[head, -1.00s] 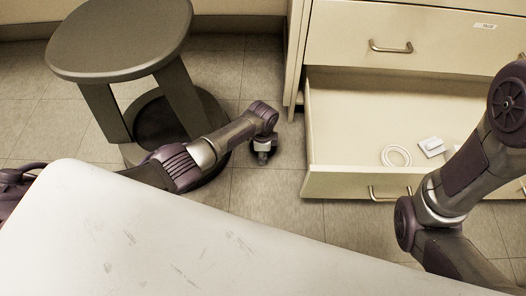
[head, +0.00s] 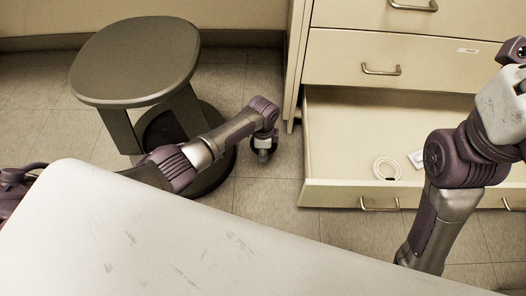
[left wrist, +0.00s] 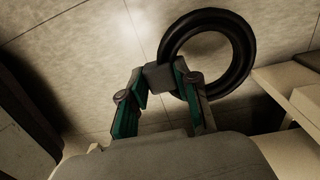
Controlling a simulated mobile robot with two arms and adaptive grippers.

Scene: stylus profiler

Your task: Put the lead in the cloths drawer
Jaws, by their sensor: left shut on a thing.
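The lead shows in the left wrist view as a thick black coil (left wrist: 240,57) with a dark grey block (left wrist: 158,77) at its near side. My left gripper (left wrist: 160,85) has its green-sided fingers shut on that block, with the coil beyond the fingertips above the floor. In the head view my left gripper (head: 263,151) points down, left of the open drawer and outside it; the lead is hard to make out there. The open lower drawer (head: 330,192), whose label I cannot see, holds a white ring (head: 387,168) and a white block (head: 416,159). My right gripper is out of view.
A closed drawer (head: 430,62) with a small label is above the open one. A dark round stool (head: 135,60) stands behind my left arm. A white worn surface (head: 170,230) fills the front. My right arm covers the open drawer's right part.

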